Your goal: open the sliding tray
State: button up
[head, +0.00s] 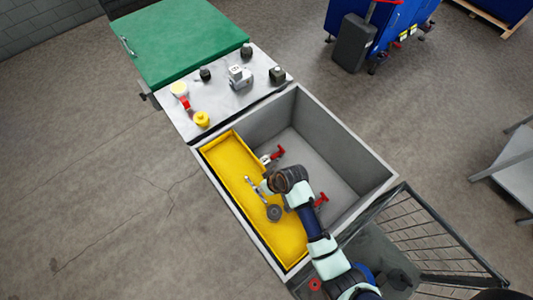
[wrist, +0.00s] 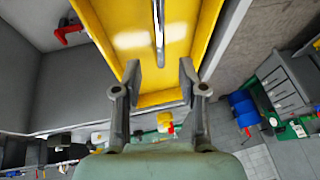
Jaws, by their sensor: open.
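The yellow sliding tray (head: 232,158) sits along the left side of a grey open box (head: 345,150) in the head view. A thin metal bar handle (head: 249,184) shows over it. My gripper (head: 262,187) is over the tray near the bar; my arm hides part of the tray in that view. In the wrist view the yellow tray (wrist: 185,35) fills the top middle, and the bar (wrist: 158,25) runs down between the two fingers. My gripper (wrist: 160,68) is open, one finger on each side of the bar in the picture. I cannot tell whether they touch it.
Two red-handled tools (head: 278,153) (head: 321,200) lie in the grey box, right of the tray. A metal panel (head: 220,92) with knobs adjoins the box, beyond it a green lid (head: 178,40). A wire basket (head: 435,235) is at lower right. The floor at left is clear.

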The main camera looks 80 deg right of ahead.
jog(key=v, duration=0.5)
jog(key=shift+s+a+r, duration=0.1)
jog(key=shift+r, duration=0.15)
